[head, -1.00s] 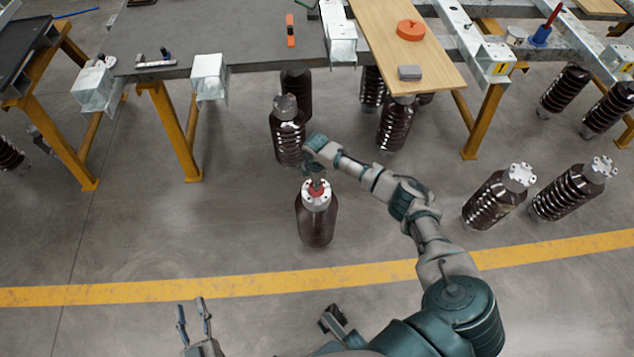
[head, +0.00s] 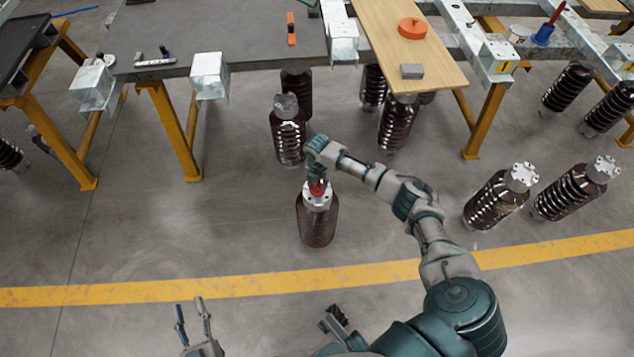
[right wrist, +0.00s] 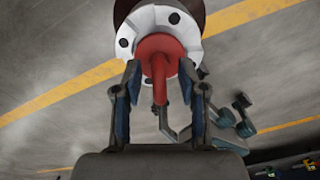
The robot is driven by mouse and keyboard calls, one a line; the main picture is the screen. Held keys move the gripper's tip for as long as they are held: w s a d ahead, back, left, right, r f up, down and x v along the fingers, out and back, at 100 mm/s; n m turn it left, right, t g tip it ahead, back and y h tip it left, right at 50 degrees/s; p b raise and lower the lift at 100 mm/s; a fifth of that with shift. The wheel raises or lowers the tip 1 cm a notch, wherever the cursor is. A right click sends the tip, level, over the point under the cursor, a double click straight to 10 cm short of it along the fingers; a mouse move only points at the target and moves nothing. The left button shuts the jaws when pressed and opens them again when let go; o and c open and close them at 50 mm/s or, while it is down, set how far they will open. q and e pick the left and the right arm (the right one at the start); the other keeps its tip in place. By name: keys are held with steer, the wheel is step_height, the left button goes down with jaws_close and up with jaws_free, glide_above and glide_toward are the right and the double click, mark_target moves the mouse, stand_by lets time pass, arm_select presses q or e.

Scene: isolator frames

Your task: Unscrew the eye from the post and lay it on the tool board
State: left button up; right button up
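The red eye (head: 317,187) sits on the pale metal cap of a dark brown ribbed post (head: 317,228) standing on the floor. In the right wrist view the eye (right wrist: 160,62) shows a round base and a narrow upright part seen nearly edge-on. My right gripper (right wrist: 160,70) is over it, one finger on each side, with gaps visible beside the narrow part. In the head view the right gripper (head: 317,176) points down at the cap and partly hides the eye. My left gripper (head: 191,308) is open and empty, low at the left. A wooden board (head: 388,38) lies on the table.
An orange disc (head: 412,28) and a grey block (head: 411,71) lie on the board. Another post (head: 288,130) stands close behind the right gripper. Yellow table legs (head: 170,130) stand further back. Floor left of the red-eyed post is clear.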

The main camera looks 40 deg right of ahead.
steer(key=shift+r, duration=0.25)
step_height(320, 180, up, 11)
steer(key=shift+w+r, duration=0.1)
steer(key=shift+r, duration=0.1)
stand_by(0.3)
